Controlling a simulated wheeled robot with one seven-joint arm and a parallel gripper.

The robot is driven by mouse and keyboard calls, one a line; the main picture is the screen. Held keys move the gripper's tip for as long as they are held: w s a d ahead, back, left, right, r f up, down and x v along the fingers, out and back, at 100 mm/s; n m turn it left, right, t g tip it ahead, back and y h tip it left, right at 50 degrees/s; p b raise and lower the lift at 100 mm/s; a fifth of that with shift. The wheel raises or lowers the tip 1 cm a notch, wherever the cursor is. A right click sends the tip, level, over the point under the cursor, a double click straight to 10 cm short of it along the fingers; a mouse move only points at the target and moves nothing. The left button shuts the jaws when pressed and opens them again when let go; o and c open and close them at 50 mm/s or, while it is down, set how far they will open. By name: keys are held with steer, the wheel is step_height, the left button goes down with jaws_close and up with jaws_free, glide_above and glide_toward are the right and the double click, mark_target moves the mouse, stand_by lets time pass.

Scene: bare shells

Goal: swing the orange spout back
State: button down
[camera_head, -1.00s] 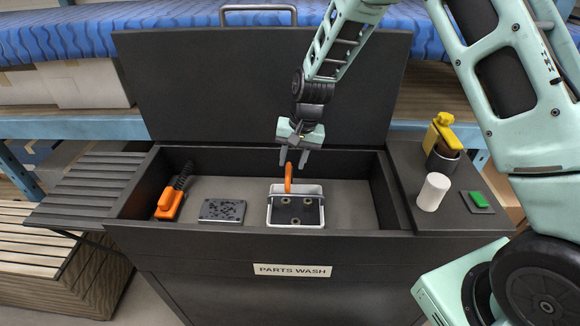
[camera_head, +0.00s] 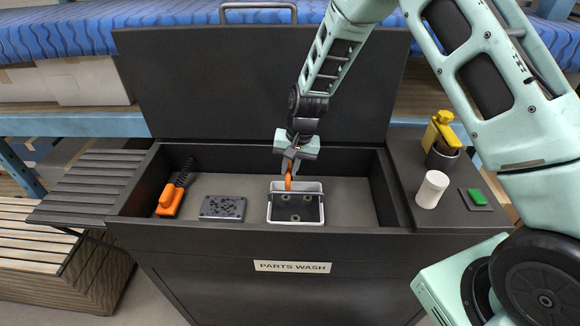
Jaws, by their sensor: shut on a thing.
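The orange spout (camera_head: 289,183) stands at the back of the wash basin, above the rear edge of a white-rimmed basket. Only its lower end shows; my gripper hides the upper part. My gripper (camera_head: 291,167) has come down over the spout from above. Its fingers are shut on the spout. The spout's outlet is hidden behind the fingers.
An orange-handled brush (camera_head: 170,202) and a dark pitted plate (camera_head: 223,208) lie left in the basin. A white cylinder (camera_head: 432,190), green button (camera_head: 477,196) and yellow bottle (camera_head: 443,130) are on the right ledge. The raised lid (camera_head: 220,90) stands behind.

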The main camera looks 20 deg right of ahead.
steer(key=shift+w+d+n+g+b, duration=0.1)
steer(key=shift+d+n+g+b, duration=0.4)
steer(key=shift+n, duration=1)
steer(key=shift+w+d+n+g+b, duration=0.1)
steer(key=shift+d+n+b, duration=0.1)
steer(key=shift+d+n, duration=1)
steer(key=shift+w+d+n+g+b, duration=0.1)
steer(key=shift+d+n+g+b, duration=0.2)
steer(key=shift+n, duration=1.5)
steer(key=c, duration=1.4)
jaws_free()
step_height(320, 180, up, 10)
steer(key=b, duration=0.2)
